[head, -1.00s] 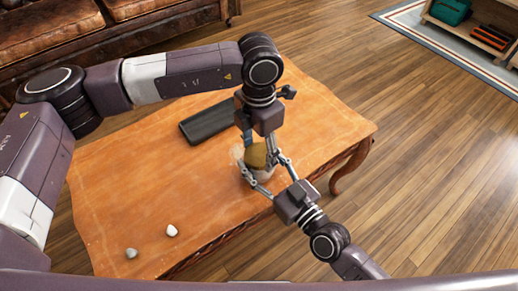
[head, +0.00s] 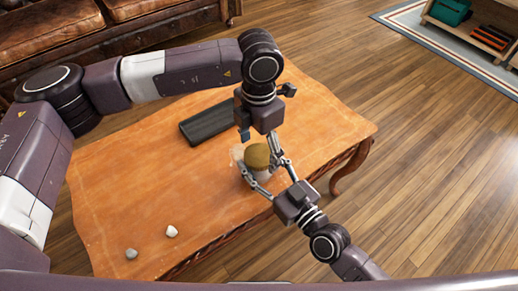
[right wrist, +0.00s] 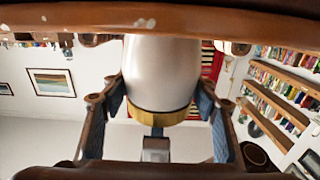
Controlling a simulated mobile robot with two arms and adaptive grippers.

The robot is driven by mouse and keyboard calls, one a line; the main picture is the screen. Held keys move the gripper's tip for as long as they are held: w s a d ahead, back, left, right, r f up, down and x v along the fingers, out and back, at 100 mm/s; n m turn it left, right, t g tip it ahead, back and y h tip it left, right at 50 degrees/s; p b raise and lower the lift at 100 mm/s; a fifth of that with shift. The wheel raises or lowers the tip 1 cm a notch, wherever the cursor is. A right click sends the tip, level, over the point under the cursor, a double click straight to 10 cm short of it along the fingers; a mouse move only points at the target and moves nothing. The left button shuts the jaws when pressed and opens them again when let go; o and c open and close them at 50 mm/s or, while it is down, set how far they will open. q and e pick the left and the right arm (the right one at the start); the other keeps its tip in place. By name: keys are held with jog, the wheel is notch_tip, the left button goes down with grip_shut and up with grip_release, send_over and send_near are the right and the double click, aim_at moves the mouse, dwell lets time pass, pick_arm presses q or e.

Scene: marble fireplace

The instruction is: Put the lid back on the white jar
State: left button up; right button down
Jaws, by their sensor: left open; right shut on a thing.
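The white jar (head: 259,175) stands near the right front part of the wooden table (head: 120,200). Its golden-brown lid (head: 257,154) sits on top and looks level. In the right wrist view the picture is turned over: the jar's white body (right wrist: 162,70) is above and the lid (right wrist: 158,117) is at its lower end, against the body with no clear gap. My right gripper (head: 258,160) is shut around the jar from the front right, one finger on each side. My left gripper (head: 257,138) is open just above and behind the lid, partly hidden by its own wrist.
A long dark case (head: 206,122) lies on the table behind the jar. The left half of the table is mostly clear.

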pick_arm(q)
jog(key=shift+r, duration=1.95)
pick_arm(e)
jog(key=shift+r, duration=0.1)
pick_arm(q)
jog(key=shift+c, duration=0.4)
notch_tip(320, 180, up, 4)
jog(key=n, duration=0.4)
jog(key=shift+f, duration=0.25)
jog(key=shift+f, duration=4.05)
